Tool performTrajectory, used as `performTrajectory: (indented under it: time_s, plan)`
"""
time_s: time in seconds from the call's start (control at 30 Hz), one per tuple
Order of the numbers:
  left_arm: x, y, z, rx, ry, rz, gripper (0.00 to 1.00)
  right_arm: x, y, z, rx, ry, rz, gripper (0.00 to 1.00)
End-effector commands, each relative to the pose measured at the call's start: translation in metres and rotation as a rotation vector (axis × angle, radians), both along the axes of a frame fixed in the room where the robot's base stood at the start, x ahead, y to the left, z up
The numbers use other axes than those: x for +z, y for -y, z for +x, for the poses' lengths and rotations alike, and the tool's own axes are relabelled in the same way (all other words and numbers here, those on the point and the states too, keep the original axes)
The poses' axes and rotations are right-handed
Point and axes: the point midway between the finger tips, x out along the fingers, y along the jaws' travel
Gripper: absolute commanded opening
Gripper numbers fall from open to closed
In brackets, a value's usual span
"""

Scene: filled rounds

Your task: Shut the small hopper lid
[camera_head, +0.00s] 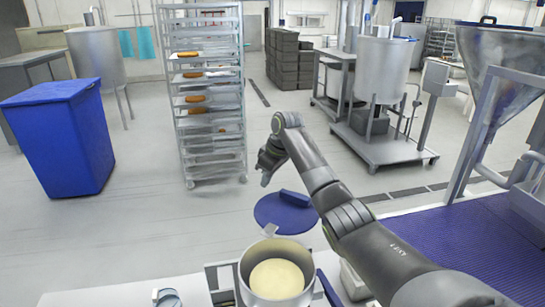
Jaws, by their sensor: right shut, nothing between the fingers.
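The small hopper (245,288) is a round metal pot at the bottom centre, open at the top, with a pale cream filling (277,278) inside. Its blue round lid (275,215) shows just beyond the pot, off the opening, with a raised blue piece (295,198) on its far right edge. My right arm comes in from the lower right. My right gripper (265,178) is shut and empty, and in the picture it is just above and left of the lid, apart from it. My left gripper is not in view.
A tray rack (210,100) and a blue bin (62,135) stand farther back on the left. The floor between them is clear.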

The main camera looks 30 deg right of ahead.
Motion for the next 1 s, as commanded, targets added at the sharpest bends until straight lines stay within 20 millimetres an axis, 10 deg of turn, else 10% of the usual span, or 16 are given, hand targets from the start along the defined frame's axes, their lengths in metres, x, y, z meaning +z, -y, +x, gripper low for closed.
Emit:
performTrajectory:
  time_s: [0.33,1.0]
  plan:
    - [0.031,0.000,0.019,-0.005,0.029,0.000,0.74,0.001,0.018,-0.029,-0.001,0.000,-0.001,0.00]
    - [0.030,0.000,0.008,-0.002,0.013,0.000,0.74,-0.002,0.017,-0.030,0.005,0.001,0.001,0.00]
